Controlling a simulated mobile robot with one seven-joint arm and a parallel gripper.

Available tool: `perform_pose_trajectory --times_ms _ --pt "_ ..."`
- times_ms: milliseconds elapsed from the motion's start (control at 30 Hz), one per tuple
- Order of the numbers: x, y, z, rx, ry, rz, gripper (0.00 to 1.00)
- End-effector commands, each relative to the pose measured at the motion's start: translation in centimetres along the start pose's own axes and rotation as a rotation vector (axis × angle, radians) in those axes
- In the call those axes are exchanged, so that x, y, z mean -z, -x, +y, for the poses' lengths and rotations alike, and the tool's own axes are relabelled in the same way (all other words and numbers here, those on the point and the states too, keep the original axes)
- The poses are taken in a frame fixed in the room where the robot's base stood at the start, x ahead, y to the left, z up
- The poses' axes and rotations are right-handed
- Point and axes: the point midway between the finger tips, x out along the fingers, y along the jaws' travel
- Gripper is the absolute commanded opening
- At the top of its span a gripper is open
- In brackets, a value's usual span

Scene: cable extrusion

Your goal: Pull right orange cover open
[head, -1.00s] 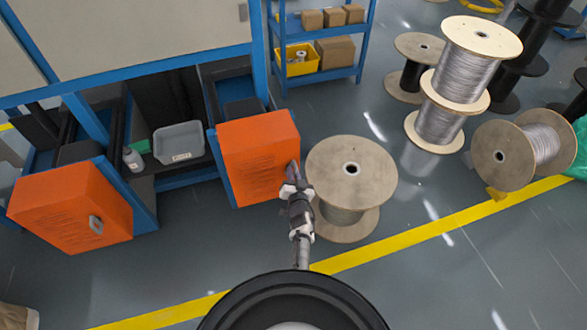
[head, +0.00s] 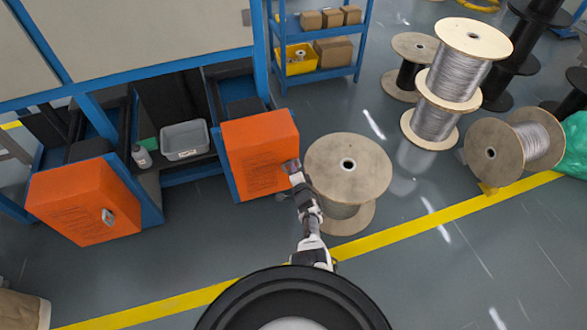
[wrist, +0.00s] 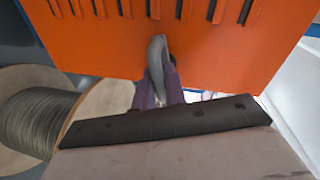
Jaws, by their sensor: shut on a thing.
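The right orange cover (head: 258,150) is on the blue-framed machine, left of my arm in the head view. In the wrist view its slotted orange face (wrist: 200,45) fills the upper part. A grey curved handle (wrist: 157,62) sticks out from that face. My gripper (head: 292,168) is at the cover's right side in the head view. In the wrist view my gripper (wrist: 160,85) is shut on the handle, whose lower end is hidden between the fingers. The left orange cover (head: 85,200), with its own grey handle (head: 107,217), stands apart at the left.
A large wooden cable spool (head: 345,165) stands close to the right of my arm; a spool (wrist: 35,115) also shows at left in the wrist view. A grey bin (head: 185,140) and a bottle (head: 141,156) lie between the covers. Floor in front is clear.

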Motion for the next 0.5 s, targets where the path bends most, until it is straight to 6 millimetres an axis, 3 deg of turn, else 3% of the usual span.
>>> perform_pose_trajectory --times_ms 500 --pt "0.1 -0.07 0.0 0.001 -0.17 -0.031 0.0"
